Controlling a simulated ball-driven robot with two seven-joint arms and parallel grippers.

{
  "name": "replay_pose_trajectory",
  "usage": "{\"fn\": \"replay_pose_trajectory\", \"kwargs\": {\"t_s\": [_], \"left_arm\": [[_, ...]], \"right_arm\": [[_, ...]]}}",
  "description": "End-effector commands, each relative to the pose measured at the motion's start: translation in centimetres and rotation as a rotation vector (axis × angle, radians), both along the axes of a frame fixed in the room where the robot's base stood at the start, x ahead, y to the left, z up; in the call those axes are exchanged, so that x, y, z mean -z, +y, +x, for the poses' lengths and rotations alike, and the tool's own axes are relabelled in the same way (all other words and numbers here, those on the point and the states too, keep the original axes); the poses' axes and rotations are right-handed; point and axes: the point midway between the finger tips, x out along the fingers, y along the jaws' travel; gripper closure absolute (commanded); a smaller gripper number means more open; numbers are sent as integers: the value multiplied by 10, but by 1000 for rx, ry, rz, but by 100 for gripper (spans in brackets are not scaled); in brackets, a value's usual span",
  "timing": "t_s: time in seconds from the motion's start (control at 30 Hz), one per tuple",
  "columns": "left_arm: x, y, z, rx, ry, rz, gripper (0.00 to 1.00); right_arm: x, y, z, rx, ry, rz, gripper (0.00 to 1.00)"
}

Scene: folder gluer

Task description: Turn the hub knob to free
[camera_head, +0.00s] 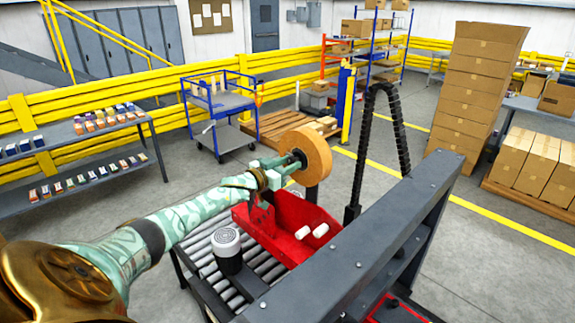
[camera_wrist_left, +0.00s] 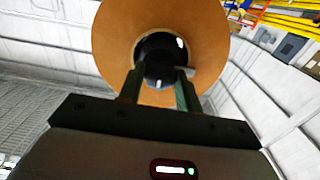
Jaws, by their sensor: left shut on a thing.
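The hub knob (camera_wrist_left: 160,58) is black and sits in the middle of a round tan roll (camera_head: 317,157). The roll also fills the top of the left wrist view (camera_wrist_left: 112,40). My left gripper (camera_head: 290,163) is at the hub; in the left wrist view its two fingers (camera_wrist_left: 160,85) are on either side of the knob, shut on it. In the head view the gripper hides most of the knob. Its turned position cannot be read clearly. My right gripper is not in view.
A red tray (camera_head: 275,246) with white cylinders (camera_head: 312,232) is below the roll, by a roller conveyor (camera_head: 200,250) and a grey-capped motor (camera_head: 227,245). A dark grey beam (camera_head: 370,240) runs close on the right. A black cable chain (camera_head: 358,160) rises behind.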

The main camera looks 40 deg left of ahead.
Motion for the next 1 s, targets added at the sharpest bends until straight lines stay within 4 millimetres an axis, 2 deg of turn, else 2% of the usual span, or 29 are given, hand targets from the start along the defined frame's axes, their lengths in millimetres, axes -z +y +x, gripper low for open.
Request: {"fn": "replay_pose_trajectory", "kwargs": {"t_s": [0.37,1.0], "left_arm": [[1,0,0,-1,-13,162,88],[1,0,0,0,-66,756,88]], "right_arm": [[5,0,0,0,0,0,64],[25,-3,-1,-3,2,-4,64]]}}
